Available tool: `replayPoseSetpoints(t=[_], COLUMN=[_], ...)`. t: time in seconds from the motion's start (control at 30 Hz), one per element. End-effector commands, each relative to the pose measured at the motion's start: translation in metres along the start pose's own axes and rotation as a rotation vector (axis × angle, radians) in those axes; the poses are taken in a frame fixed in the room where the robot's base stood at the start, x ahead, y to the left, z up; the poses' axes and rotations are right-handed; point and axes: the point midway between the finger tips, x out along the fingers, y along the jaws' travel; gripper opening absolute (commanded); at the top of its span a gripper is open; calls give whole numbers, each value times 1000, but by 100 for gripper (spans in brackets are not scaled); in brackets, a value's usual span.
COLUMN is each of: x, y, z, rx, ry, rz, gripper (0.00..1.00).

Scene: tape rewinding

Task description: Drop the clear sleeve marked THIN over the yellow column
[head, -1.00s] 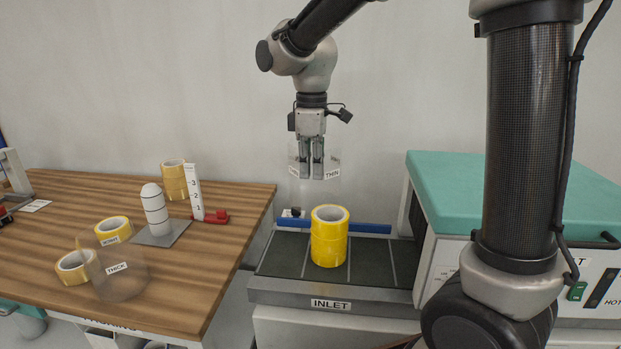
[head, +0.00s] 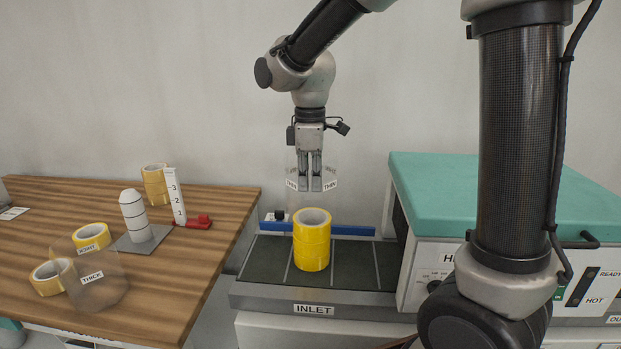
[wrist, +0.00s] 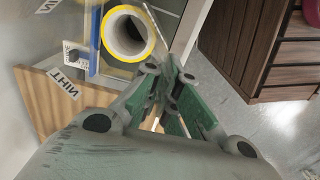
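The clear sleeve (head: 331,163) marked THIN hangs from my gripper (head: 311,188) in the head view. My gripper's fingers point down inside the sleeve's outline and look closed on its wall. The yellow column (head: 312,250), a stack of tape rolls, stands upright on the inlet bed below, nearly in line with the gripper. The sleeve's lower edge is faint, so I cannot tell whether it overlaps the column top. In the wrist view the column's open top (wrist: 128,33) shows up and left of the green-padded fingers (wrist: 178,92), with a THIN label (wrist: 62,83) further left.
The inlet bed (head: 262,262) has a blue bar (head: 345,230) behind the column and a teal-topped machine (head: 470,185) at its right. The wooden table (head: 150,285) at left holds a THICK sleeve (head: 112,270), loose tape rolls (head: 92,235), a white post (head: 133,215) and a numbered gauge (head: 174,195).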

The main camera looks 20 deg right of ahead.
Motion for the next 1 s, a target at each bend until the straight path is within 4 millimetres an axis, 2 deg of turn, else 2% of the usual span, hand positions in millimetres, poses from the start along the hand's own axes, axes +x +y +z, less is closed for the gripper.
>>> replayPoseSetpoints(t=[0.33, 1.0], x=[3, 47], y=[0, 0], z=[0, 0], rx=[0, 0], ry=[-1, -1], rz=[-1, -1], gripper=[0, 0])
